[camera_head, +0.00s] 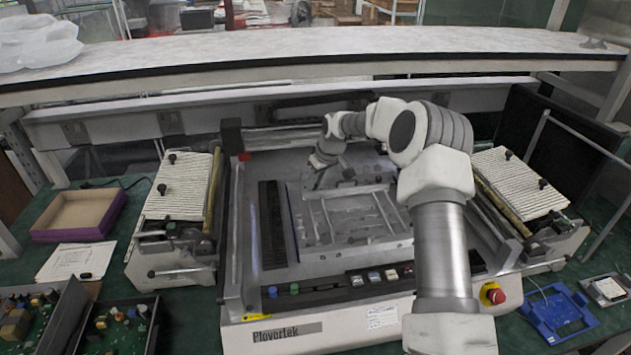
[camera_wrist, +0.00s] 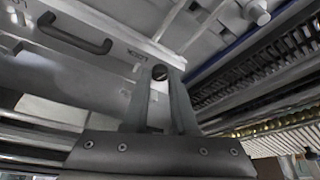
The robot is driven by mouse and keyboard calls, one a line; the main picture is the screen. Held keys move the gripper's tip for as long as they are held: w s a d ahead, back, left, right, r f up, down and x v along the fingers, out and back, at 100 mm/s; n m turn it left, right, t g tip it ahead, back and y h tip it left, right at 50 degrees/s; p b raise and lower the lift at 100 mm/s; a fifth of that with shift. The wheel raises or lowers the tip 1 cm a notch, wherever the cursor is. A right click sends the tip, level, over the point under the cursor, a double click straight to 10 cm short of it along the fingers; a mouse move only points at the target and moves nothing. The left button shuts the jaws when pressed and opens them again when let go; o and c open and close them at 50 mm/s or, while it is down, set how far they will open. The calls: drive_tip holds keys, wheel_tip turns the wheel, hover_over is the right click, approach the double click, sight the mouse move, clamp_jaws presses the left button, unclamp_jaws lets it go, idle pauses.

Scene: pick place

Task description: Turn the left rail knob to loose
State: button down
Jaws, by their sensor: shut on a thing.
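My gripper (camera_head: 318,183) reaches down over the left part of the frame inside the machine. In the wrist view my gripper (camera_wrist: 160,82) has its two fingers close together around a small dark round knob (camera_wrist: 159,72), one finger on each side. I take this to be the left rail knob. It sits beside a pale rail. In the head view the knob is too small and too covered by my gripper to make out. Its turn position cannot be told.
The machine's front panel has several buttons (camera_head: 374,276) and a red stop button (camera_head: 495,294). A black handle (camera_wrist: 75,35) stands at the wrist view's upper left. Ribbed covers flank the bay. A purple-edged box (camera_head: 80,214) lies far left, a blue fixture (camera_head: 557,310) at right.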

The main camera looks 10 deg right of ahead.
drive_tip(key=n+y, duration=0.1)
drive_tip(key=n, duration=0.1)
drive_tip(key=n+g, duration=0.1)
drive_tip(key=n, duration=0.2)
drive_tip(key=shift+w+d+n+y, duration=0.2)
drive_tip(key=shift+n+y, duration=0.1)
drive_tip(key=shift+y, duration=0.1)
drive_tip(key=n+g+p, duration=0.1)
drive_tip(key=n, duration=0.1)
drive_tip(key=n+g+p, duration=0.1)
drive_tip(key=n, duration=0.2)
drive_tip(key=shift+w+y, duration=0.15)
drive_tip(key=shift+y, duration=0.15)
drive_tip(key=shift+n, duration=0.3)
drive_tip(key=c, duration=0.7)
unclamp_jaws()
drive_tip(key=w+p+v, duration=0.1)
drive_tip(key=p+v, duration=0.8)
drive_tip(key=v, duration=0.8)
drive_tip(key=shift+s+d+r+p, duration=0.15)
drive_tip(key=shift+s+r+p, duration=0.05)
drive_tip(key=shift+p, duration=0.2)
